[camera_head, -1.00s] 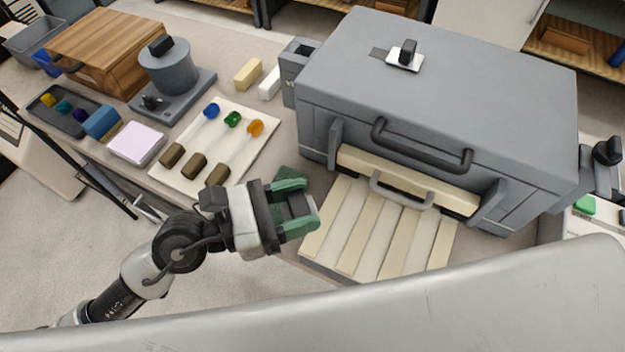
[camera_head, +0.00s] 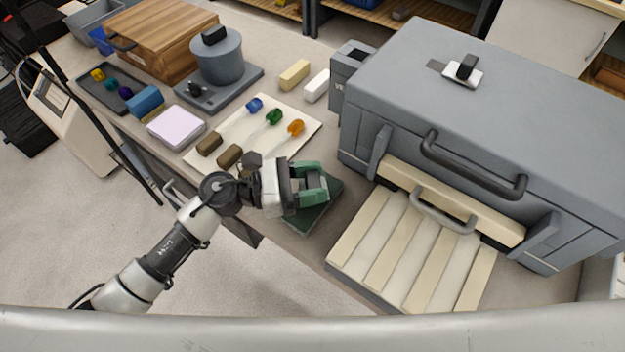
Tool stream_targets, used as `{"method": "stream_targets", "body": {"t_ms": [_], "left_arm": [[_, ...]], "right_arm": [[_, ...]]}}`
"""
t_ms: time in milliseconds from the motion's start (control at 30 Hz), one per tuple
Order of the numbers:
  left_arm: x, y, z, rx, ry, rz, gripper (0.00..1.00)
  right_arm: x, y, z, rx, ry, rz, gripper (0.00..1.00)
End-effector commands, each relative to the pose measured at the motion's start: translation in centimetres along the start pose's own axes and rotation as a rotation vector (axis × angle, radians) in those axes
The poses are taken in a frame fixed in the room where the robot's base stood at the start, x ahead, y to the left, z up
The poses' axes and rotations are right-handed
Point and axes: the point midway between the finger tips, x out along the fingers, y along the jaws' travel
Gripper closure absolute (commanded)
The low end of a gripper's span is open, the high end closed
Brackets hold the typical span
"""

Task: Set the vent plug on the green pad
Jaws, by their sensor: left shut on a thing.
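My left gripper (camera_head: 312,184), with green fingers, is shut on a small grey piece (camera_head: 308,184), which looks like the vent plug. The fingers hide much of it. The gripper is over the dark green pad (camera_head: 322,212), which lies at the table's front edge. The gripper covers the pad's far left part. I cannot tell whether the plug touches the pad. My right gripper is not in view.
A large grey kiln (camera_head: 520,120) with handles stands at the right, a slatted tray (camera_head: 345,262) in front. A cream board (camera_head: 312,112) with several colour-tipped glass rods lies just behind the gripper. A lilac block (camera_head: 177,127) and a grey canister (camera_head: 218,62) stand farther left.

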Motion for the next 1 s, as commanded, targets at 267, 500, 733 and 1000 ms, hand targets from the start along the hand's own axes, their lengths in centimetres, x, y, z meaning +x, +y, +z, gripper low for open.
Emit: {"method": "stream_targets", "body": {"t_ms": [267, 500, 733, 1000], "left_arm": [[0.0, 0.0, -0.3, 0.001, -0.001, 0.000, 0.73], [0.0, 0.0, -0.6, 0.001, -0.001, 0.000, 0.39], [0.0, 0.0, -0.6, 0.001, 0.000, 0.000, 0.24], [-0.3, 0.0, -0.4, 0.000, 0.001, 0.002, 0.24]], "right_arm": [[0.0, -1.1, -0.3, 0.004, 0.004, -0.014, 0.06], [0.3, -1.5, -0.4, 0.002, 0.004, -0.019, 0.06], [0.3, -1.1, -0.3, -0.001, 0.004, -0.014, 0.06], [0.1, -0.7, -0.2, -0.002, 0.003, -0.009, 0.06]]}}
